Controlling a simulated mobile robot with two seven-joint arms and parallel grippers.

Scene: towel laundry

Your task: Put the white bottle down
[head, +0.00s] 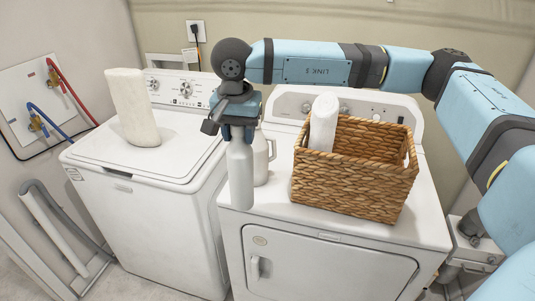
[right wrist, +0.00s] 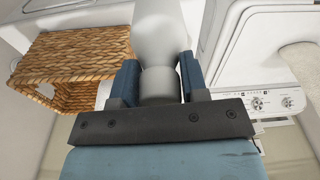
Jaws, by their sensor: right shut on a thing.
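The white bottle (head: 241,170) hangs upright below my right gripper (head: 239,134), in front of the left front part of the right machine's top. In the right wrist view the bottle (right wrist: 158,30) sits between the two blue fingers of my right gripper (right wrist: 158,75), which are shut on its neck. I cannot tell whether the bottle's base touches the machine top. My left gripper is not in view.
The right machine (head: 330,222) carries a wicker basket (head: 355,182) with a rolled white towel (head: 323,122) in it. A white jug (head: 264,160) stands behind the bottle. The left washer (head: 92,150) has a rolled white towel (head: 133,105) standing on its lid.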

